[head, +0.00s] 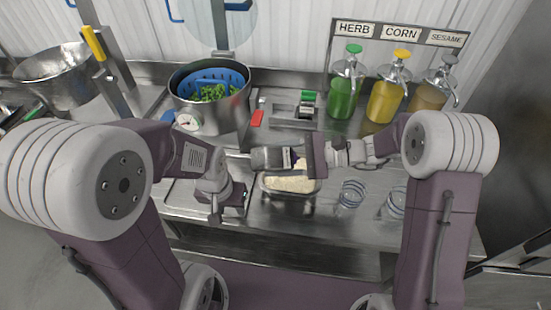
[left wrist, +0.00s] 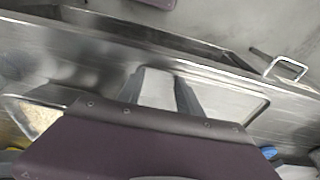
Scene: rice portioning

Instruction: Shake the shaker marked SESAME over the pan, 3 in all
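A metal pan (head: 265,190) with pale rice stands on the counter in the middle of the head view; its corner with rice (left wrist: 38,118) also shows at the left of the left wrist view. A grey cylindrical shaker (head: 268,157) lies sideways in the air by the pan's back edge, at the fingers of my right gripper (head: 295,157). I cannot read a label on it. My left gripper (head: 228,200) is low over the counter, left of the pan. Its two fingers (left wrist: 163,85) are apart with nothing between them in the left wrist view.
A pot (head: 235,108) with a blue basket of greens stands behind. Green (head: 342,98), yellow (head: 384,102) and brown (head: 428,98) pump bottles stand below a sign (head: 400,34) reading HERB, CORN, SESAME. Glass cups (head: 351,194) are right of the pan.

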